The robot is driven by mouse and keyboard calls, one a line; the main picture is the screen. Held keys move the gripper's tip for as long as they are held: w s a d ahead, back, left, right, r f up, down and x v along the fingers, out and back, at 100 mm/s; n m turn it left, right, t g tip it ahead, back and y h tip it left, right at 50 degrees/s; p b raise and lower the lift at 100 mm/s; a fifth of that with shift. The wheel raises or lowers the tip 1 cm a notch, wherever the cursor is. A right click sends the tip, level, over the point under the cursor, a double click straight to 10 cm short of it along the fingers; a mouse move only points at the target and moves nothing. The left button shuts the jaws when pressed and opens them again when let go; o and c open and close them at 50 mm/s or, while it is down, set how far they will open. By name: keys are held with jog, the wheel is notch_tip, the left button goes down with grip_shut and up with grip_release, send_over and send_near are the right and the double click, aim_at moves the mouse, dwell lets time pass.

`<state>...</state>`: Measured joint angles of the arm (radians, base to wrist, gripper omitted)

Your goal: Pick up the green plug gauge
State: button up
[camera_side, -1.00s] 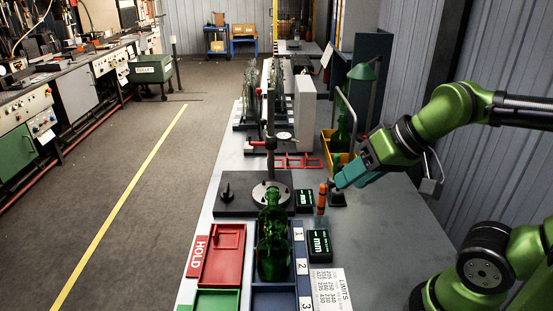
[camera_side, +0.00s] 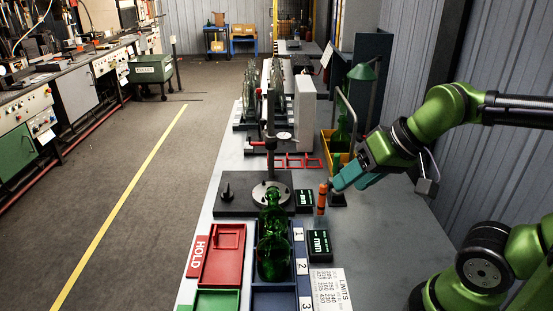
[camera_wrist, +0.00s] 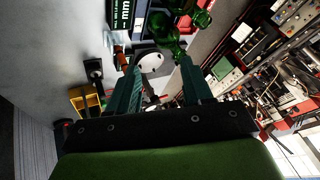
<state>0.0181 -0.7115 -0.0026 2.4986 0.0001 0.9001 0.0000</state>
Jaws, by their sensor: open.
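I cannot make out a green plug gauge in either view. An upright orange-handled piece (camera_side: 321,200) stands on the grey bench beside the small displays. My gripper (camera_side: 335,185) has teal fingers and is just to the right of that piece's upper end; I cannot tell whether they touch. In the wrist view my gripper (camera_wrist: 160,68) has its two fingers apart, with nothing clearly held between them. Part of the space by the fingertips is hidden by the fingers themselves.
A dial stand (camera_side: 224,209) and two displays (camera_side: 318,246) are close by. A yellow bin (camera_side: 327,147) holds a green bottle behind my gripper. Clear bench lies at right.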

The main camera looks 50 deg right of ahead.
jog(key=w+d+m+g, duration=0.2)
jog(key=w+d+m, duration=0.1)
jog(key=w+d, duration=0.35)
jog(key=m+g+h, duration=0.2)
jog(key=m+g, duration=0.3)
jog(key=m, duration=1.8)
send_over(337, 154)
jog(key=f, duration=1.1)
jog(key=shift+s, duration=0.3)
jog(key=f, duration=0.5)
jog(key=shift+w+f, duration=0.2)
jog(key=shift+f, duration=0.1)
jog(key=shift+r, duration=0.1)
grip_shut()
